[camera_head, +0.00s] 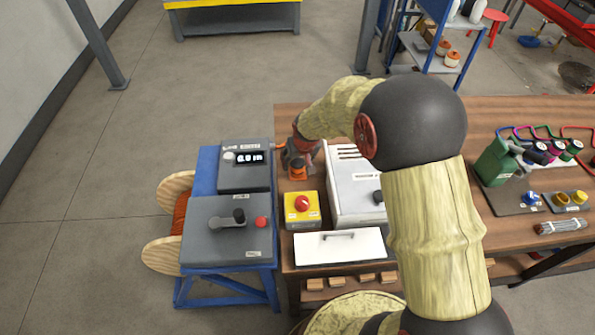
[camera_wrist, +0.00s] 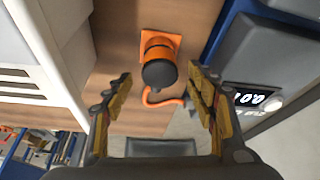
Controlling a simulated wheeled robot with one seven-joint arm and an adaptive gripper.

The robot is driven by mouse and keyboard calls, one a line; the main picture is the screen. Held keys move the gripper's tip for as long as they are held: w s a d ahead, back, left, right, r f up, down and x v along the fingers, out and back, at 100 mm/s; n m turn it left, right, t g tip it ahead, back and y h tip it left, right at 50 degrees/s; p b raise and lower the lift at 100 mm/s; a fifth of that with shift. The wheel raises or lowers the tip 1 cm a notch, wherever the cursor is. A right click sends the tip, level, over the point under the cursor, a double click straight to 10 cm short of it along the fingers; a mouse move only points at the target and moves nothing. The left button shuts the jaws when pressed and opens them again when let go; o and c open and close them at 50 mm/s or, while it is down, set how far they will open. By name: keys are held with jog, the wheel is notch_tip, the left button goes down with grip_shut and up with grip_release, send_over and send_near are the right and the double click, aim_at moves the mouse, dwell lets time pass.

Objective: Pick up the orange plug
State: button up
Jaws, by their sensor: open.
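The orange plug (camera_wrist: 159,72) shows in the wrist view, orange with a dark round end facing the camera. It is at an orange square base (camera_wrist: 170,42) on the wooden bench, and an orange cord (camera_wrist: 165,100) curls beside it. My gripper (camera_wrist: 164,95) is open, with one finger on each side of the plug's dark end and clear gaps on both sides. In the head view, an orange part (camera_head: 297,171) shows just below my gripper (camera_head: 300,155); my arm covers some of that area.
A white cabinet (camera_head: 352,195) stands right of the plug. A grey box with a display (camera_head: 245,178) is on its left, on a blue stand. A yellow box with a red knob (camera_head: 302,208) sits in front. Bottles and connectors crowd the bench's right side.

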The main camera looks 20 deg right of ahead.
jog(key=x, duration=0.2)
jog(key=shift+w+f, duration=0.1)
jog(key=shift+f, duration=0.2)
jog(key=c, duration=1.4)
jog(key=shift+r, duration=0.1)
jog(key=shift+r, duration=0.5)
notch_tip(320, 180, up, 2)
jog(key=shift+r+p, duration=0.1)
jog(key=shift+p, duration=0.2)
jog(key=s+a+r+p, duration=0.3)
jog(key=s+a+r, duration=0.5)
jog(key=s, duration=0.3)
jog(key=shift+v, duration=0.9)
